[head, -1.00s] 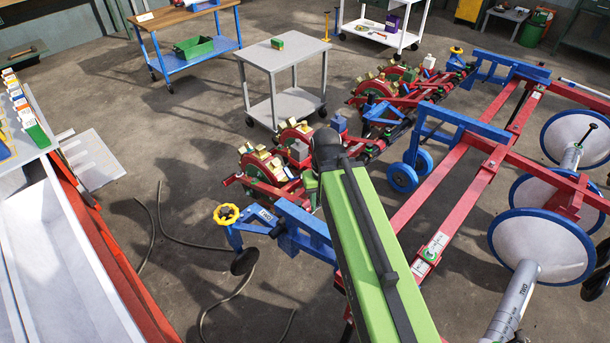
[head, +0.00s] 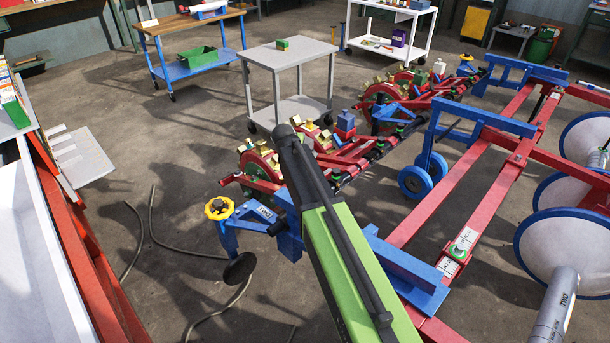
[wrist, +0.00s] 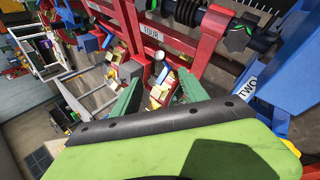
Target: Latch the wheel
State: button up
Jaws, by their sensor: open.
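The red punch wheel with brass-coloured cups (head: 258,165) stands at the near end of the planter's row units, just left of my arm's end in the head view. A second, similar wheel (head: 380,97) stands farther back. In the wrist view, my gripper (wrist: 158,80) has its two green fingers apart, with nothing held between them. Beyond the fingers is a red frame bar marked FOUR (wrist: 152,33), with brass-coloured pieces (wrist: 158,95) below it. My arm hides part of the near row unit in the head view, and the fingers are hidden there. I cannot make out a latch.
A blue stand with a yellow knob (head: 219,208) is left of my arm. Red frame beams (head: 450,195) and a blue wheel (head: 415,182) lie right. A grey trolley (head: 290,55) stands behind the units. Hoses (head: 150,230) lie on the otherwise open floor at left.

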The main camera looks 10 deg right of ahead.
jog(key=b+x, duration=1.3)
jog(key=x, duration=0.3)
jog(key=shift+f, duration=0.45)
jog(key=shift+w+f, duration=0.1)
jog(key=shift+w, duration=0.15)
grip_shut()
jog(key=shift+s, duration=0.15)
